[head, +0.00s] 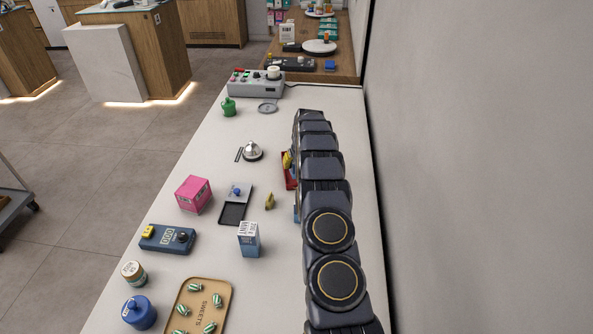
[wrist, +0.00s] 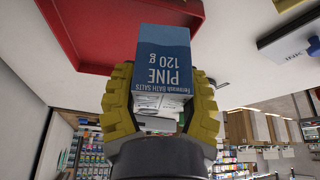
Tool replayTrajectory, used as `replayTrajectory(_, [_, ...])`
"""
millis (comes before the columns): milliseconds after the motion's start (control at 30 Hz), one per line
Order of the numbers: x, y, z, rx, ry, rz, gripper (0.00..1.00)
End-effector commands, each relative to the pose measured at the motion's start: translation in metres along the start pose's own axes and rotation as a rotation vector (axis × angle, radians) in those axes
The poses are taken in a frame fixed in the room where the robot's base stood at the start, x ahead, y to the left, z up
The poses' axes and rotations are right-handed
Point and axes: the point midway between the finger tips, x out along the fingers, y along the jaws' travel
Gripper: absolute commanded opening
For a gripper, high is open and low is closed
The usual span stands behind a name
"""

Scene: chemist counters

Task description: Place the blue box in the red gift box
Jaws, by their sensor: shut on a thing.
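In the wrist view my gripper (wrist: 161,82) has its two yellow ribbed fingers shut on the sides of the blue box (wrist: 162,52), labelled PINE 120 g bath salts. The red gift box (wrist: 112,50) lies beyond the held box at the upper left, its floor and rim in sight; the blue box overlaps its edge in the picture. I cannot tell the height between them. In the head view only a strip of the red gift box (head: 289,172) shows left of my arm, which hides most of it and of my gripper.
A white-and-blue carton (head: 249,240) stands on the counter, left of my arm. The wall (head: 480,170) runs close on the right.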

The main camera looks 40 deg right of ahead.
Motion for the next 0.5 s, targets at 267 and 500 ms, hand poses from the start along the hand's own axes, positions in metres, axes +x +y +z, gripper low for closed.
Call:
replayTrajectory(267, [0.009, 0.001, -0.003, 0.000, -0.001, -0.001, 0.12])
replayTrajectory(500, [0.036, 0.002, 0.007, 0.000, -0.004, -0.001, 0.12])
